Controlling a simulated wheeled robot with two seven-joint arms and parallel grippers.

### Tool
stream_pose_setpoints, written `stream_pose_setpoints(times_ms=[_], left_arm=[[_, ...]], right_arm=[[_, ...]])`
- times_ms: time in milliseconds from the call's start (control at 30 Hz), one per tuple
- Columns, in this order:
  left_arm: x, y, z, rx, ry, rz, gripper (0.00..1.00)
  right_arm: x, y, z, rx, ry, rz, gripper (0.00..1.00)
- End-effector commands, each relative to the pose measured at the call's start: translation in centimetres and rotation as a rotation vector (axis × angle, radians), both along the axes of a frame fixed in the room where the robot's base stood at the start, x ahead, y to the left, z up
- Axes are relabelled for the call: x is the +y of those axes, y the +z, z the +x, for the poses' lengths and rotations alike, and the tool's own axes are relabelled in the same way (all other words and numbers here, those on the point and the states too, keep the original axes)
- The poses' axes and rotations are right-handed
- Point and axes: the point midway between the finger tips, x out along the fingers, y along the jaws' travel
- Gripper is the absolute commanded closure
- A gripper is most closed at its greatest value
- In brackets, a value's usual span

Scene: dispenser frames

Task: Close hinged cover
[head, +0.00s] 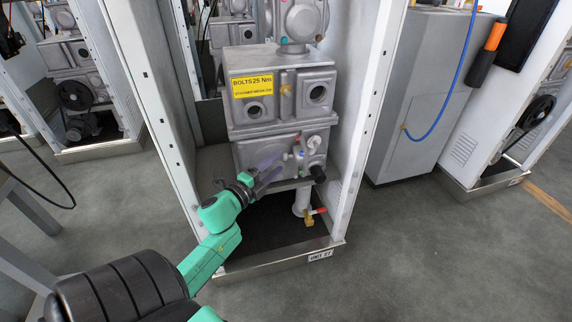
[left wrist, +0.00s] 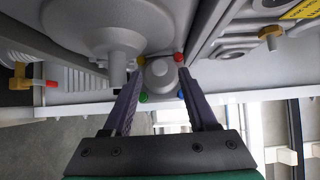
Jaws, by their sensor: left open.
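The dispenser unit's lower grey housing (head: 262,152) carries a small cluster of fittings on its front right, with a rounded grey piece (head: 314,142) that may be the hinged cover; its hinge cannot be made out. My left gripper (head: 279,167) is in front of this housing, just left of the cluster, with its fingers apart and nothing held. In the left wrist view, a rounded grey piece (left wrist: 160,74) shows between the fingertips, with red, yellow, green and blue spots around it. Whether the fingers touch it cannot be told. My right gripper is not in view.
White cabinet walls stand on both sides of the unit, the right one (head: 368,115) close to the fittings. A black knob (head: 318,174) and a red-handled valve (head: 312,213) sit below. Open floor (head: 400,240) lies to the right.

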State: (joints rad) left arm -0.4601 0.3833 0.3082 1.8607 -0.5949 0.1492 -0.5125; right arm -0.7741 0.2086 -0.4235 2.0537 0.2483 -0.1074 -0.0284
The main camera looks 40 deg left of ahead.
Motion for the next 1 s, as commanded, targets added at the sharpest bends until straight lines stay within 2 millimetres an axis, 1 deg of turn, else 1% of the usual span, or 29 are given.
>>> stream_pose_setpoints(times_ms=[33, 100, 167, 267, 433, 467, 500, 600, 1000], left_arm=[[0.0, -0.2, 1.1, -0.003, -0.002, 0.003, 0.42], [0.1, -0.2, 2.2, -0.002, -0.001, -0.001, 0.42], [0.1, -0.1, 2.9, -0.001, 0.001, -0.002, 0.42], [0.2, -0.1, 3.3, 0.001, 0.002, -0.003, 0.42], [0.2, -0.1, 3.3, 0.002, 0.002, -0.004, 0.42], [0.2, -0.1, 3.3, 0.002, 0.002, -0.004, 0.49], [0.2, -0.1, 3.3, 0.002, 0.002, -0.005, 0.65], [0.2, -0.1, 3.3, 0.002, 0.002, -0.005, 1.00], [0.2, -0.1, 3.2, 0.002, 0.002, -0.005, 1.00]], right_arm=[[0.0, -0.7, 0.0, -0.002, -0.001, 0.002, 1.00], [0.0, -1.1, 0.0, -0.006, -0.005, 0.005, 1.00], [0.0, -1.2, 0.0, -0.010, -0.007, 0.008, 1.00], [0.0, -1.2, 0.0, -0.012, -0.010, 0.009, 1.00], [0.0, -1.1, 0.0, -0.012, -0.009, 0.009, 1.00], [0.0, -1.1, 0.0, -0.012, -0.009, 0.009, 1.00], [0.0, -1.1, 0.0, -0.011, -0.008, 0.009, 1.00], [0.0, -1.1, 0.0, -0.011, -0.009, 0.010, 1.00], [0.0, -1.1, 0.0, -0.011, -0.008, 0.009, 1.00]])
